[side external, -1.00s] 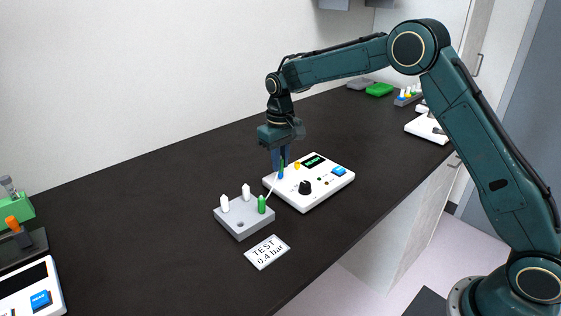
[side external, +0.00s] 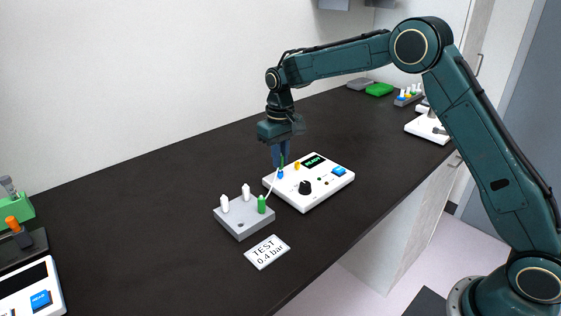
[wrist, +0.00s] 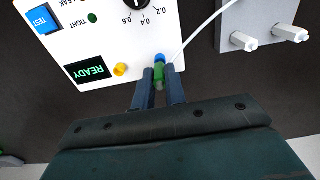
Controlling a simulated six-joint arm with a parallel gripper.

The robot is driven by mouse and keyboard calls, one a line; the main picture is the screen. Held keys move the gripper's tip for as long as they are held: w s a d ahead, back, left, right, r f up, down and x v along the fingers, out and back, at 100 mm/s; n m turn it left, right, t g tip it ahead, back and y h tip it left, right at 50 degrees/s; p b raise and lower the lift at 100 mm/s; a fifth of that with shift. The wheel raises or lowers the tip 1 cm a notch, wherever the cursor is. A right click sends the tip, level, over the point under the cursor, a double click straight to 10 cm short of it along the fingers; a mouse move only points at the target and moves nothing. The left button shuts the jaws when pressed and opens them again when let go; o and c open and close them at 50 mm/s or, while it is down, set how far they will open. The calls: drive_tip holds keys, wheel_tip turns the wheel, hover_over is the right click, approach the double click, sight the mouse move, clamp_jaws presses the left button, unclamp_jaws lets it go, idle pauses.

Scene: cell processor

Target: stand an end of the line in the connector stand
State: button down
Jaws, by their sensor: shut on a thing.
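The grey connector stand (side external: 240,231) holds two white connectors (side external: 246,190) and an upright green end of the line (side external: 262,204); an empty hole shows at its front. The thin pale line (wrist: 205,33) runs from the stand to my gripper. My gripper (side external: 281,162) is shut on the other green end (wrist: 158,74), just above the blue port (side external: 280,175) of the white tester. In the wrist view my gripper (wrist: 159,80) has that green end between its fingers, beside the blue port (wrist: 159,58). Whether they touch is unclear.
The white tester (side external: 325,187) has a black knob, a yellow port (wrist: 120,70), a blue TEST button and a READY display. A "TEST 0.4 bar" card (side external: 267,252) lies before the stand. Dark bench is clear behind and left of the stand.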

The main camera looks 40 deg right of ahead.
drive_tip(key=shift+r, duration=0.15)
drive_tip(key=shift+r, duration=0.85)
drive_tip(key=s+a+n, duration=0.3)
drive_tip(key=a, duration=0.6)
drive_tip(key=s+a+r+n, duration=0.1)
drive_tip(key=s+a+n, duration=0.2)
drive_tip(key=a, duration=0.6)
drive_tip(key=shift+s, duration=0.2)
drive_tip(key=shift+d+m, duration=0.1)
drive_tip(key=shift+m, duration=0.2)
drive_tip(key=m, duration=0.3)
hover_over(243, 219)
drive_tip(key=a, duration=0.1)
drive_tip(key=shift+s+a+f, duration=0.1)
drive_tip(key=shift+s+f, duration=0.1)
drive_tip(key=shift+f, duration=0.85)
drive_tip(key=shift+s+a+f, duration=0.1)
drive_tip(key=shift+s+f, duration=0.1)
drive_tip(key=shift+f, duration=0.85)
